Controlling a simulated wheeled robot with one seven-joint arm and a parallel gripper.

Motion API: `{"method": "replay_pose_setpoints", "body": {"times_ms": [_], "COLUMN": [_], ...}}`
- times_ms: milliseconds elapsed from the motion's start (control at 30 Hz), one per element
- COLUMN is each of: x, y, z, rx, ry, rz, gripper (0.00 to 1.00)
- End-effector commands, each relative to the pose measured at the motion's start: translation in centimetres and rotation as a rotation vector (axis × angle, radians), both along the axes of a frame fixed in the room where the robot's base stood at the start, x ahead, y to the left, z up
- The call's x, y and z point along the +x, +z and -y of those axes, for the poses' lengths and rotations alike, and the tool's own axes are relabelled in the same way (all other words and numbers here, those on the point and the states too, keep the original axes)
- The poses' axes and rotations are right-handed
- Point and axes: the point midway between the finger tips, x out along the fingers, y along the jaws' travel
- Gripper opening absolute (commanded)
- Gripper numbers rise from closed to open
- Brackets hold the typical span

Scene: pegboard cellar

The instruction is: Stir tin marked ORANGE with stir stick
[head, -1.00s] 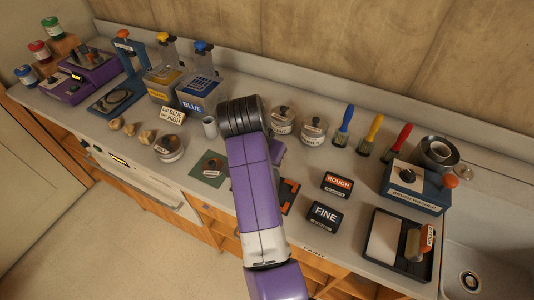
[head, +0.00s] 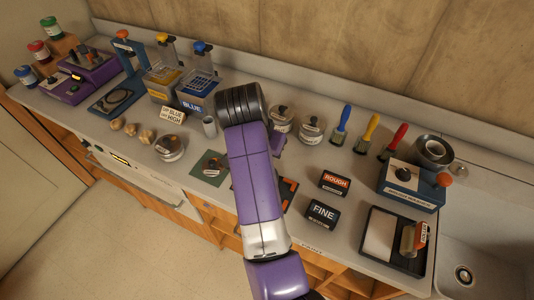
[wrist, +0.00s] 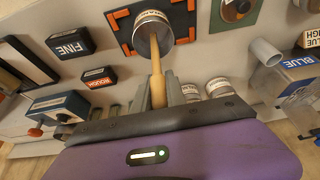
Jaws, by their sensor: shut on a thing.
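My gripper (wrist: 159,93) is shut on a pale wooden stir stick (wrist: 157,66), seen in the wrist view. The stick points away from the gripper, and its far end reaches the open mouth of a metal tin (wrist: 165,47). The end seems to be inside the rim; how deep, I cannot tell. The tin carries a pale label that I cannot read clearly, and stands on a dark mat with orange corner marks (wrist: 187,30). In the head view my arm hides the tin, the stick and the gripper; only a mat edge (head: 290,192) shows.
Two lidded tins (head: 312,129) stand behind my arm. Black blocks marked ROUGH (head: 334,182) and FINE (head: 321,214) lie to the right. A green mat with a small round piece (head: 210,165) lies to the left. Brushes (head: 368,134) stand at the back, and a sink (head: 485,235) is far right.

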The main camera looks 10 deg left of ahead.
Motion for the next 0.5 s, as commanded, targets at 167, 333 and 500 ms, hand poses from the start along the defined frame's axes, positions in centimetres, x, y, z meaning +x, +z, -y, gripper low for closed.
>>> {"method": "replay_pose_setpoints", "body": {"times_ms": [167, 333, 500], "x": [0.0, 0.1, 0.0], "y": [1.3, 2.6, 3.5], "z": [0.1, 0.0, 0.1], "rx": [0.001, 0.000, -0.001], "ry": [-0.002, -0.002, 0.000], "rz": [0.000, 0.001, 0.000], "gripper": [0.00, 0.00, 0.00]}}
